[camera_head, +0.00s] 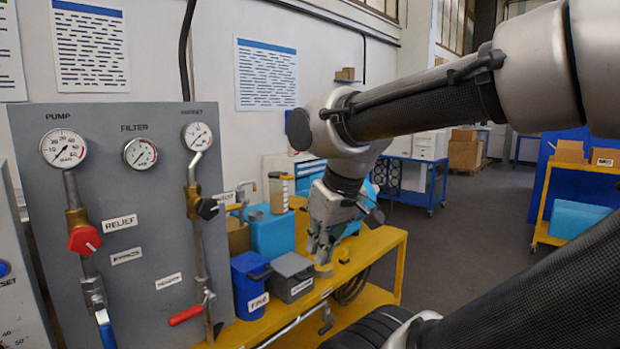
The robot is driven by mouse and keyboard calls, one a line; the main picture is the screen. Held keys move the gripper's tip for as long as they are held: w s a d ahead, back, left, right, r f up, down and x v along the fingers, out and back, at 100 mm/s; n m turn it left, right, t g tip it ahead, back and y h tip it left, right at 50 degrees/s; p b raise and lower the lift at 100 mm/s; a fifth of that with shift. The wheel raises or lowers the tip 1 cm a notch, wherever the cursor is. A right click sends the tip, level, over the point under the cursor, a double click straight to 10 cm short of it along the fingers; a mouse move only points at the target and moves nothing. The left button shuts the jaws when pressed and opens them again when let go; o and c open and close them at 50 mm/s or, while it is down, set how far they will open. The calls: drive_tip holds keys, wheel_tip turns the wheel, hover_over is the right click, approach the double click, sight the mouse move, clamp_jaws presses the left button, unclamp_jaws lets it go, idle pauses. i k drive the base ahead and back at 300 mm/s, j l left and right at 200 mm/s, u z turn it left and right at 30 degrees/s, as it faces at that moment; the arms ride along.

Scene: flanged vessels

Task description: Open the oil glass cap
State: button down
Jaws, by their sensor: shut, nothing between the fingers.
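My gripper (319,249) hangs at the end of my arm, pointing down over the yellow bench (383,244). It is shut and empty. A small amber-tan round piece (323,270) shows just below the fingertips, by the bench's front edge; I cannot tell whether they touch it or whether it is the oil glass cap.
A blue bin (248,286) and a grey lidded box (291,283) stand left of my gripper. A blue container (271,236) is behind them. A gauge panel (140,190) with valves fills the left. Open floor (470,230) lies to the right.

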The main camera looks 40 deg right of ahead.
sight(283, 176)
drive_tip(key=i+l+z, duration=0.2)
drive_tip(key=z, duration=0.15)
drive_tip(key=i+l+z, duration=0.2)
drive_tip(key=z, duration=0.15)
drive_tip(key=i+l+u, duration=0.15)
drive_tip(key=l, duration=0.2)
drive_tip(key=l+u, duration=0.1)
drive_tip(key=l, duration=0.25)
drive_tip(key=i+l+u, duration=0.15)
drive_tip(key=l, duration=0.2)
